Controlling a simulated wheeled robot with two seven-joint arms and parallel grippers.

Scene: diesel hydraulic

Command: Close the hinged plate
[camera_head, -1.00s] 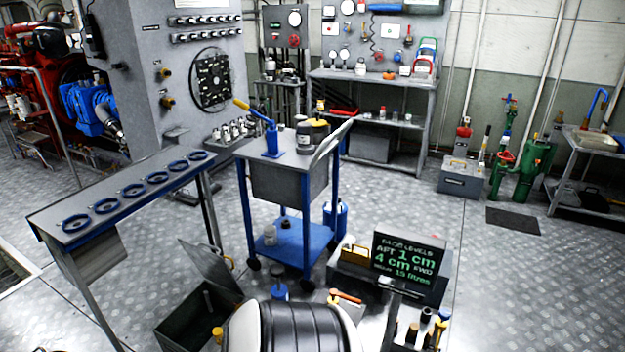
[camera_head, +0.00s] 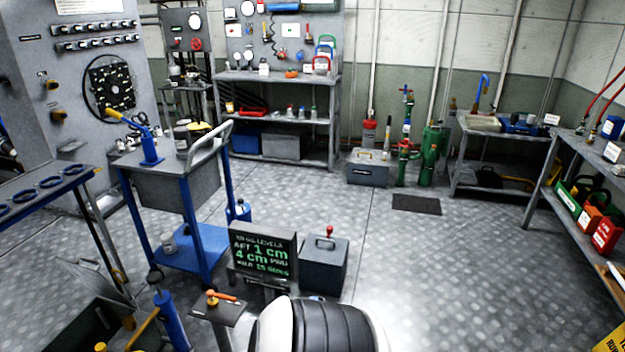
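I cannot tell for sure which thing is the hinged plate. A grey lid (camera_head: 90,268) stands raised and tilted at the back of an open dark green box (camera_head: 62,325) at the lower left; it may be the plate. A small dark flat plate (camera_head: 219,309) with an orange-handled tool on it stands on a post at the bottom. Neither of my grippers is in view.
A blue-grey trolley (camera_head: 180,188) stands at left centre. A sign board (camera_head: 262,255) and a dark box (camera_head: 323,265) stand ahead. A green pump (camera_head: 432,155) is at the back, shelving (camera_head: 590,160) at the right. The floor at centre right is clear.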

